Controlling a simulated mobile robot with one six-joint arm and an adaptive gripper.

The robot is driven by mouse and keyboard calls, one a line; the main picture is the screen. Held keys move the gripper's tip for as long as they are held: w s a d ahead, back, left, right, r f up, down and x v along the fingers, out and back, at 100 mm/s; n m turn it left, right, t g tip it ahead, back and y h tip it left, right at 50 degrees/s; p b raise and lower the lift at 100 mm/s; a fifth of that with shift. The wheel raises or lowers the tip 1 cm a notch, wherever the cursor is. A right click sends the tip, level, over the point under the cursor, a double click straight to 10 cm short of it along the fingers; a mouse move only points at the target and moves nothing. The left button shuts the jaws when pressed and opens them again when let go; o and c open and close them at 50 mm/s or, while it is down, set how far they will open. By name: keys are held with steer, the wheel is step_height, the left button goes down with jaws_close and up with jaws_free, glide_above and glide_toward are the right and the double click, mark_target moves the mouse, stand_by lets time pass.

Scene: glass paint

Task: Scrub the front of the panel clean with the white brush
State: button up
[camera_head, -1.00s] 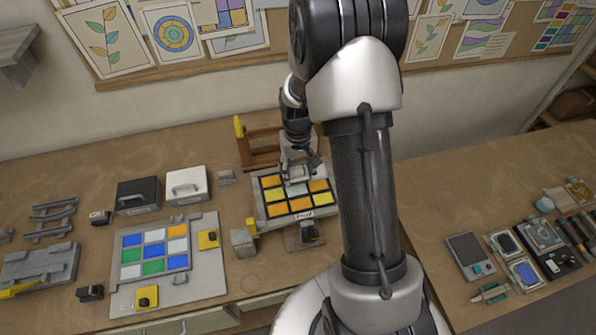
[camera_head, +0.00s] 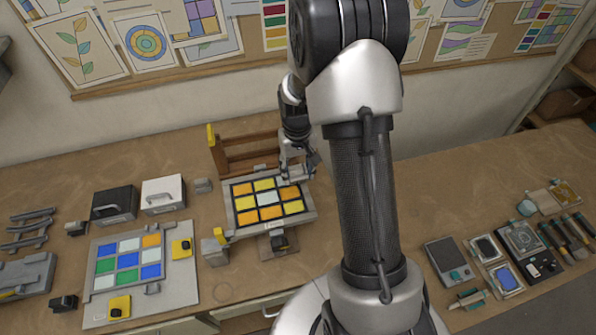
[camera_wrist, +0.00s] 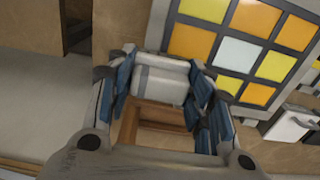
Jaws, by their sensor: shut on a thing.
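The panel (camera_head: 235,219) is a grey-framed grid of orange and yellow panes with a pale centre pane, tilted on a stand on the bench. It also shows at the upper right of the wrist view (camera_wrist: 224,82). My gripper (camera_head: 298,174) is at the panel's upper right corner in the head view. In the wrist view my gripper (camera_wrist: 158,95) is shut on the white brush (camera_wrist: 158,84), a pale block between the fingers. The brush is beside the panel's edge; I cannot tell whether they touch. Its underside is hidden.
A wooden rack (camera_head: 247,150) stands behind the panel. A white case (camera_head: 163,195) and black case (camera_head: 114,205) stand left, behind a board of coloured tiles (camera_head: 101,262). A small grey block (camera_head: 215,251) is by the panel's left. Tools and trays lie on the right bench.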

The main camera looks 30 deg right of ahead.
steer(key=shift+a+r+p, duration=0.2)
steer(key=shift+r+p, duration=0.1)
steer(key=shift+r, duration=0.5)
steer(key=shift+w+a+r+p, duration=0.1)
steer(key=shift+a+r+p, duration=0.1)
steer(key=shift+r+p, duration=0.45)
steer(key=shift+d+r+p, duration=0.2)
steer(key=shift+r+p, duration=0.15)
steer(key=shift+r, duration=0.5)
steer(key=shift+r+p, duration=0.65)
steer(key=shift+r, duration=0.4)
steer(key=shift+a+f, duration=0.1)
